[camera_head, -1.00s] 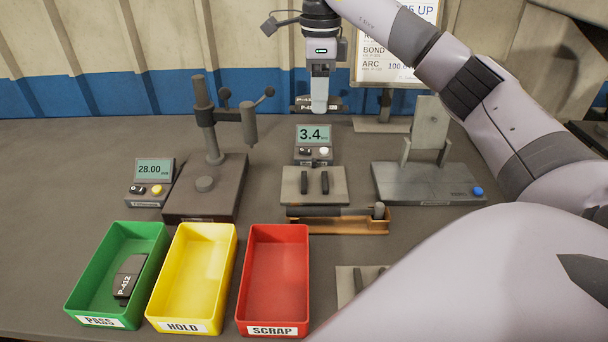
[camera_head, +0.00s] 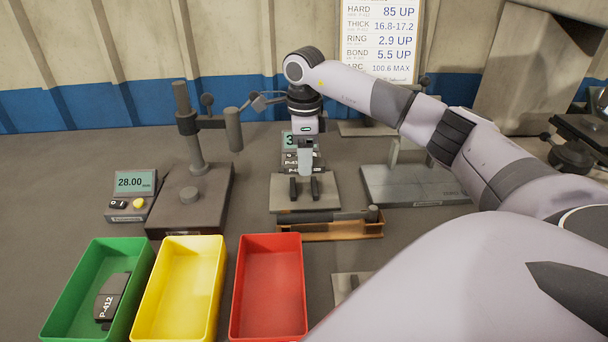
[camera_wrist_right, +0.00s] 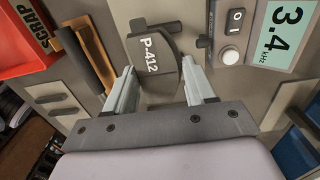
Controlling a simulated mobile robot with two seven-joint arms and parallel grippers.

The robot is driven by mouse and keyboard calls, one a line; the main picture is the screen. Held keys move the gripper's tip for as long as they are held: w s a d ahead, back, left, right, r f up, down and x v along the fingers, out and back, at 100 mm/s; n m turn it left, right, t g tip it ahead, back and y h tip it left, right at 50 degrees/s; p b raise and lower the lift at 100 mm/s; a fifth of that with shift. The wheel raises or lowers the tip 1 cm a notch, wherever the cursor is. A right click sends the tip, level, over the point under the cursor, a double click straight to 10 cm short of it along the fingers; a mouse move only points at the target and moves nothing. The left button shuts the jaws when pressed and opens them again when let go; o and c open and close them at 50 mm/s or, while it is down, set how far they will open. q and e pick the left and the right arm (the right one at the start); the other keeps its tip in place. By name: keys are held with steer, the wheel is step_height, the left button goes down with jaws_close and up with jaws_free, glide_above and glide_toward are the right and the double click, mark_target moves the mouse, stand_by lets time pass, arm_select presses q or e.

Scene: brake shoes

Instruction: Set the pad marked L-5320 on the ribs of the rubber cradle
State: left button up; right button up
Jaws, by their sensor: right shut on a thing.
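My right gripper (camera_head: 305,170) points down over the grey plate (camera_head: 290,206) with two dark ribs (camera_head: 315,187), the cradle in front of the kHz meter. In the right wrist view the gripper (camera_wrist_right: 158,66) is shut on a dark curved pad (camera_wrist_right: 155,58) marked P-412. No L-5320 mark is readable on it. The pad is over the ribbed plate, and a dark rib end (camera_wrist_right: 204,50) shows beside it. I cannot tell whether the pad touches the ribs. In the head view the pad is mostly hidden by the gripper. My left gripper is not in view.
The kHz meter (camera_wrist_right: 251,30) reads 3.4 just behind the cradle. A wooden tray (camera_head: 340,230) with a dark-handled tool lies in front. Green (camera_head: 62,300), yellow (camera_head: 150,305) and red (camera_head: 238,300) bins stand nearer; the green holds another P-412 pad (camera_head: 110,300). A gauge stand (camera_head: 165,215) is left.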

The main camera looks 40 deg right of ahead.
steer(key=shift+f, duration=2.55)
steer(key=shift+f, duration=0.2)
steer(key=o, duration=1.3)
steer(key=shift+c, duration=0.2)
steer(key=shift+r, duration=0.1)
step_height(320, 180, up, 12)
steer(key=shift+r, duration=0.1)
steer(key=shift+a, duration=0.1)
